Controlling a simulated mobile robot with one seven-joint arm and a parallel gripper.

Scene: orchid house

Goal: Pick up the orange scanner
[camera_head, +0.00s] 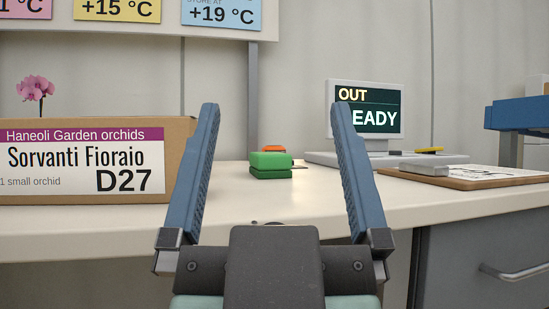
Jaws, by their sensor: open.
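A small orange object (274,149), which fits the orange scanner, is on the counter near the back wall. A green block-like object (270,164) stands in front of it and hides its lower part, so its full shape does not show. My gripper (276,106) is open and empty, with its two blue fingers wide apart. In the picture, the orange and green objects lie between the fingers, farther off and touched by neither.
A cardboard box (165,132) labelled D27 stands at left, with a pink orchid (36,88) showing above it. A display (367,108) stands behind the right finger. A clipboard (470,177) lies at right. The counter (275,198) is clear before the green object.

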